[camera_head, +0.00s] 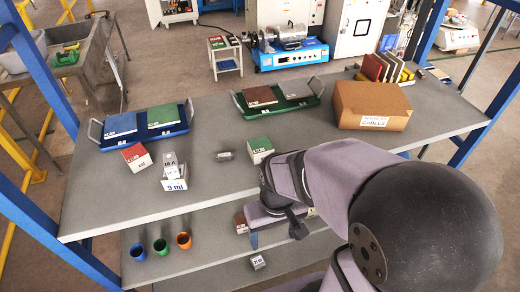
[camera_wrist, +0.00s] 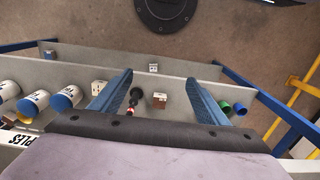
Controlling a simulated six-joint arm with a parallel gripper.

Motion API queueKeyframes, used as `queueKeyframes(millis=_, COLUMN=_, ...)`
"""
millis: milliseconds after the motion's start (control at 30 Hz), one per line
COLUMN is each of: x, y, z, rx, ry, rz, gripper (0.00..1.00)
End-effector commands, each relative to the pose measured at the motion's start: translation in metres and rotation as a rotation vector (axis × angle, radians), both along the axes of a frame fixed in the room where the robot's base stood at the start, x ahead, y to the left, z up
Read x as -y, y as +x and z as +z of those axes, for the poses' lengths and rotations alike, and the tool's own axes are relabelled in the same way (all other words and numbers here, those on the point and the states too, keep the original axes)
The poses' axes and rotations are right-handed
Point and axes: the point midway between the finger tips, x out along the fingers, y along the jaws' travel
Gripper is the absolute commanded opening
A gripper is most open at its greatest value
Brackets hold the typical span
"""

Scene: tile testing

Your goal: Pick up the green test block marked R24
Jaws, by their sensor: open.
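A green block (camera_head: 260,149) with a pale front face stands on the tabletop in the head view, just beyond my arm. It has a small printed mark on top, too small to read as R24. I cannot make this block out in the wrist view. My gripper (camera_wrist: 158,78) is open, its two blue fingers wide apart with nothing held between them. In the head view it hangs at the table's front edge, nearer than the green block and apart from it, partly hidden by my arm. A brown block (camera_wrist: 159,100) shows on a shelf beyond the fingers in the wrist view.
Cups (camera_head: 160,246) stand on the lower shelf. My arm covers the right front.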

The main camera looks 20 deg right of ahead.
Motion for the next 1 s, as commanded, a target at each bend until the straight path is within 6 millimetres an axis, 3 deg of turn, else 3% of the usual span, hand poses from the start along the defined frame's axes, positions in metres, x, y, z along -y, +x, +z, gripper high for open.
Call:
queueKeyframes(millis=267, x=0.001, y=0.011, z=0.011, rx=0.019, ry=0.007, rz=0.009, gripper=0.69)
queueKeyframes(millis=367, x=0.003, y=0.035, z=0.034, rx=0.063, ry=0.022, rz=0.036, gripper=0.69)
queueKeyframes(millis=533, x=0.014, y=0.094, z=0.095, rx=0.187, ry=0.046, rz=0.117, gripper=0.69)
queueKeyframes(millis=700, x=0.028, y=0.154, z=0.121, rx=0.296, ry=0.026, rz=0.078, gripper=0.69)
queueKeyframes(millis=800, x=0.035, y=0.18, z=0.137, rx=0.348, ry=0.016, rz=0.055, gripper=0.69)
queueKeyframes(millis=1000, x=0.042, y=0.201, z=0.152, rx=0.393, ry=0.008, rz=0.036, gripper=0.69)
